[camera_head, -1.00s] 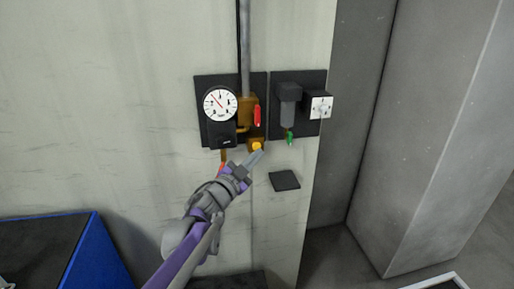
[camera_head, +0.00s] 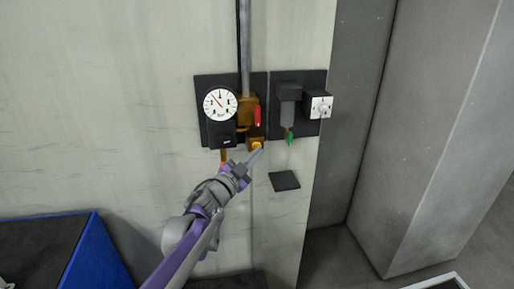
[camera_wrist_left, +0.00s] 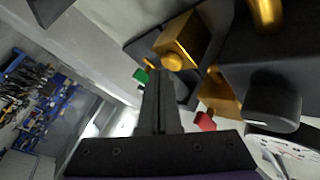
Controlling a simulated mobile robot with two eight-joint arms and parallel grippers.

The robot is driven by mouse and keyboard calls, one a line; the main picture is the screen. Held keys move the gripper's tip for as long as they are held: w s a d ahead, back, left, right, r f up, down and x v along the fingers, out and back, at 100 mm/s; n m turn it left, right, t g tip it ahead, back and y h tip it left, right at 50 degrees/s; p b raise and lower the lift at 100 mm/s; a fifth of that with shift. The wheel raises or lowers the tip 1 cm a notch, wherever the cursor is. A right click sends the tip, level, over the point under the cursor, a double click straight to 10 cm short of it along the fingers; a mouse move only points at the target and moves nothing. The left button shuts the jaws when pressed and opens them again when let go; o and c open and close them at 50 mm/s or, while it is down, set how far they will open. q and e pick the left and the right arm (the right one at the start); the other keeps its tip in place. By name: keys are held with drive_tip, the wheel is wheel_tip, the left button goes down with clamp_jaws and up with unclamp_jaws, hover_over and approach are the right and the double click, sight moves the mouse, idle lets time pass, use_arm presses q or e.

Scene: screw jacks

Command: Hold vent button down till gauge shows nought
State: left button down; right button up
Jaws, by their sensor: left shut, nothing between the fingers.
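The vent button is a yellow-orange dome (camera_head: 257,146) on a brass block low on the left wall panel. It also shows in the left wrist view (camera_wrist_left: 173,62), just beyond my fingertips. My left gripper (camera_head: 257,153) is shut and empty, its tips pointing up at the button from below. The tips look very close to it; I cannot tell whether they touch. The round white gauge (camera_head: 220,104) is above left of the button. My right gripper is not in view.
A red handle (camera_head: 257,115) sits just above the button. The right panel carries a grey filter unit (camera_head: 288,110) with a green tap (camera_head: 290,138) and a white-faced box (camera_head: 320,107). A dark plate (camera_head: 285,180) is below. A blue-edged bench (camera_head: 85,245) stands lower left.

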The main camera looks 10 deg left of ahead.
use_arm(q)
drive_tip(key=shift+w+a, duration=0.2)
drive_tip(key=shift+w, duration=0.3)
idle(0.5)
drive_tip(key=shift+s, duration=0.15)
idle(1.8)
drive_tip(key=shift+s+d, duration=0.35)
drive_tip(key=shift+s, duration=0.35)
drive_tip(key=shift+s, duration=0.1)
drive_tip(key=shift+s+d, duration=0.35)
drive_tip(key=shift+s, duration=0.4)
drive_tip(key=shift+s+d, duration=0.3)
drive_tip(key=shift+s, duration=0.4)
drive_tip(key=shift+s+d, duration=0.35)
drive_tip(key=shift+s, duration=0.4)
